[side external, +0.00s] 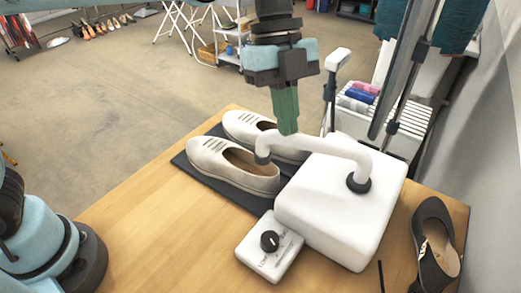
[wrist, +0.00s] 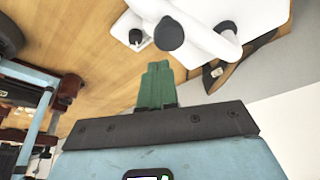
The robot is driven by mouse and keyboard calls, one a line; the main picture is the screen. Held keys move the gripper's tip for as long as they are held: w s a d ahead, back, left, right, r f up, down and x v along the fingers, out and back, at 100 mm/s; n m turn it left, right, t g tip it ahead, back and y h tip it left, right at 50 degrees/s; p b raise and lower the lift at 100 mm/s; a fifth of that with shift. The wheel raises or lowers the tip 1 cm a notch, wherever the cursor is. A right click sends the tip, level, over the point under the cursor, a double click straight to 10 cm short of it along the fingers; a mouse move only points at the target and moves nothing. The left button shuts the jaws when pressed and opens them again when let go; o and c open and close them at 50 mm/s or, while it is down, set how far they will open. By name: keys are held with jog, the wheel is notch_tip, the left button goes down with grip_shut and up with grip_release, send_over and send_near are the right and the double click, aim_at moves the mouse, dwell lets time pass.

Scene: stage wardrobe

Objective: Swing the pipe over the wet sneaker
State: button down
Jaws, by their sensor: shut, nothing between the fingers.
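The white pipe (side external: 318,142) rises from a dark collar on a white box-shaped unit (side external: 335,210) and reaches left, its dark-tipped end hanging by the heel opening of the nearer sneaker. Two pale sneakers, a nearer one (side external: 225,167) and a farther one (side external: 245,127), lie on a dark mat (side external: 187,165). I cannot tell which is wet. My gripper (side external: 287,130), with green fingers, is shut and empty, just above and behind the pipe in the side view. In the wrist view the fingers (wrist: 156,68) are below the pipe (wrist: 205,38); contact cannot be told.
A control box with a black knob (side external: 282,257) sits before the white unit. A dark shoe (side external: 434,245) lies at the table's right. A white rack with rolled cloths (side external: 385,110) stands behind. The wooden table (side external: 150,220) is clear at front left.

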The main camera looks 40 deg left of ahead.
notch_tip(320, 180, up, 10)
jog(key=s+a+f+n+t+y, duration=0.1)
jog(key=s+a+f+n+t, duration=0.2)
jog(key=a+f+n, duration=0.5)
jog(key=s+a+f+n+t+y, duration=0.2)
jog(key=a+f+n+t, duration=0.4)
jog(key=a+n, duration=0.9)
notch_tip(320, 180, down, 3)
jog(key=shift+s+a+r+n, duration=0.1)
jog(key=shift+s+a+n, duration=0.25)
jog(key=shift+s+n, duration=0.3)
